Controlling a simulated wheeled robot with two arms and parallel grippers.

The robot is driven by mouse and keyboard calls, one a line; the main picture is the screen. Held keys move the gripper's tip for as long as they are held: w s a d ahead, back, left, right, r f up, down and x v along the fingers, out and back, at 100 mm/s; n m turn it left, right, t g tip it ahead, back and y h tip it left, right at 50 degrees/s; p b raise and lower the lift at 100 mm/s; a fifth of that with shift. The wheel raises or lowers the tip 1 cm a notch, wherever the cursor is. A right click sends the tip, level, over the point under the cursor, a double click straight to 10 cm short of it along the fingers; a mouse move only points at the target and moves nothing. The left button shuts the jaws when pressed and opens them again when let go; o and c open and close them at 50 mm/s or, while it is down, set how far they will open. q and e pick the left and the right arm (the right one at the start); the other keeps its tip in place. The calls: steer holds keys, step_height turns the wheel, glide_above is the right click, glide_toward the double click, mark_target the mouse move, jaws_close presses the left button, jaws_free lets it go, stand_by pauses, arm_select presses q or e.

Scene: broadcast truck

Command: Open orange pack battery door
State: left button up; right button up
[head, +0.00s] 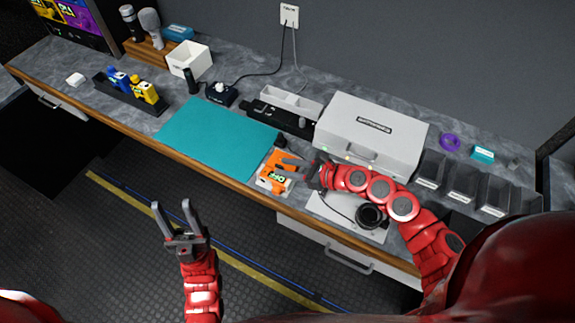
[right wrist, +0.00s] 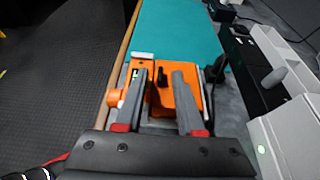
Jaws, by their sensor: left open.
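The orange pack (head: 277,188) lies on the counter near its front edge, beside the right end of the teal mat. It has a white label and also shows under my fingers in the right wrist view (right wrist: 142,70). My right gripper (head: 281,163) is just above the pack, its fingers apart on either side of a small black piece (right wrist: 163,82) on the orange body. I cannot tell whether they touch the pack, or whether its battery door is open; the fingers hide part of it. My left gripper (head: 172,205) is open and empty over the floor, away from the counter.
The teal mat (head: 215,137) is bare. A grey case (head: 370,135) stands behind my right arm, with dark bins (head: 463,180) to its right. A black holder (head: 130,94) with blue and yellow packs is further left. The black charger strip (head: 283,119) lies behind the mat.

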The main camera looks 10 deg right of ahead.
mark_target(292, 156)
steer(key=shift+c, duration=0.3)
jaws_close()
steer(key=shift+f+b, duration=0.1)
steer(key=shift+b, duration=0.55)
steer(key=shift+w+d+r+m+g+b, duration=0.25)
steer(key=shift+m+b, duration=0.25)
steer(key=shift+b, duration=0.3)
steer(key=shift+w+d+r+m+g+y+b, duration=0.15)
steer(key=shift+w+r+m+g+y+b, duration=0.2)
steer(key=shift+r+m+g+y+b, duration=0.55)
steer(key=shift+w+d+r+m+b, duration=0.15)
steer(key=shift+w+m+b, duration=0.05)
steer(key=shift+m+b, duration=0.4)
steer(key=shift+w+d+r+m+b, duration=0.1)
steer(key=shift+w+d+m+b, duration=0.1)
steer(key=shift+m+b, duration=0.35)
steer(key=shift+y, duration=0.3)
